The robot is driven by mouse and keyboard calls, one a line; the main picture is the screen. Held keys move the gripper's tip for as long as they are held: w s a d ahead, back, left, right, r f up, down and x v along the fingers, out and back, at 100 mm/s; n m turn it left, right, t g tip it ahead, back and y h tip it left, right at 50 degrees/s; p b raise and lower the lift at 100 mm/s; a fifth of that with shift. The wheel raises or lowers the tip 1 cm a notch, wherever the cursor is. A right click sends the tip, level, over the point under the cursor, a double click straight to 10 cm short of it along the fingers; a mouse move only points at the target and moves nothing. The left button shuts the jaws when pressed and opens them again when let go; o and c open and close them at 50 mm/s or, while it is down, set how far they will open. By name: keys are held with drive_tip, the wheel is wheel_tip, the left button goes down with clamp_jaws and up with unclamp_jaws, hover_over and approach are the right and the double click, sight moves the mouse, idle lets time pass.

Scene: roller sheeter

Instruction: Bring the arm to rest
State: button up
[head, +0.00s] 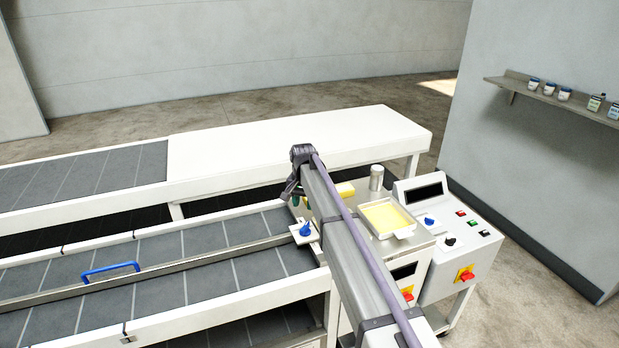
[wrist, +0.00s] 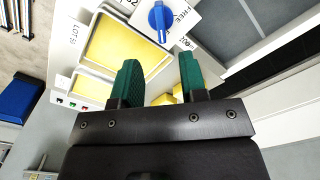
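My gripper shows in the wrist view (wrist: 161,72) as two green fingers with a wide gap between them. It is open, with nothing held between the fingertips. In the head view, my arm reaches away over the machine bench (head: 422,246), and the gripper end is mostly hidden behind it. The fingers are above the bench, near a blue knob on a white plate, seen in the wrist view (wrist: 160,20) and the head view (head: 306,229). The exact height above the bench is hard to tell.
A yellow-filled tray (head: 385,217), a yellow block (head: 345,189) and a metal cylinder (head: 376,177) stand close to the arm. A control panel (head: 458,232) is at right. Conveyors (head: 160,270) with a blue handle (head: 110,268) lie left. The white table (head: 300,145) behind is clear.

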drive_tip(key=s+d+f+n+b, duration=0.1)
drive_tip(key=s+d+f+b, duration=0.3)
drive_tip(key=s+d, duration=0.4)
drive_tip(key=s+d+f+n+b, duration=0.1)
drive_tip(key=s+d+f+b, duration=0.3)
drive_tip(key=s, duration=1.3)
drive_tip(key=s+d+f+n+b, duration=0.1)
drive_tip(key=s+d+f+b, duration=0.3)
drive_tip(key=s+d, duration=0.8)
drive_tip(key=shift+s+d+f+b, duration=0.35)
drive_tip(key=shift+s+f+b, duration=0.05)
drive_tip(key=shift+s, duration=0.1)
